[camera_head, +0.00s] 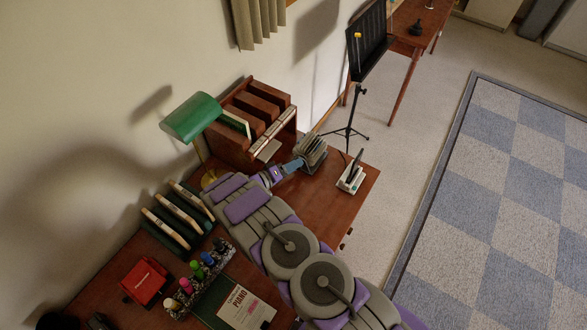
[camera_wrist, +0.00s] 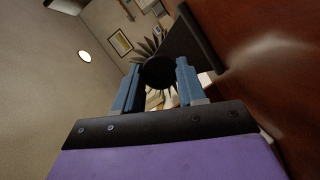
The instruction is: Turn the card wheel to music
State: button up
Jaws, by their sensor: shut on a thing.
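The card wheel (camera_head: 314,150), a fan of grey cards, stands on the brown desk towards its far right. In the wrist view its dark cards (camera_wrist: 148,47) fan out behind a round black knob (camera_wrist: 158,72). My gripper (camera_head: 298,164) reaches the wheel's near left side. In the wrist view its two blue fingers (camera_wrist: 158,80) are on either side of the knob, shut on it. Card labels cannot be read, and my gripper hides part of the wheel in the head view.
A small white stand with a dark upright piece (camera_head: 351,178) is right of the wheel. A wooden sorter (camera_head: 285,124) and green lamp (camera_head: 190,117) are behind my arm. A black music stand (camera_head: 367,42) stands beyond the desk. Racks and a piano book (camera_head: 244,308) lie nearer.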

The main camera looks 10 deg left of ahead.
jog(key=shift+a+f+n+t+h+b, duration=0.1)
jog(key=shift+f+n+t+h+b, duration=0.15)
jog(key=shift+n, duration=0.45)
jog(key=shift+a+f+n+t+h+b, duration=0.15)
jog(key=shift+n+h+b, duration=0.15)
jog(key=shift+n, duration=0.4)
jog(key=shift+r, duration=0.1)
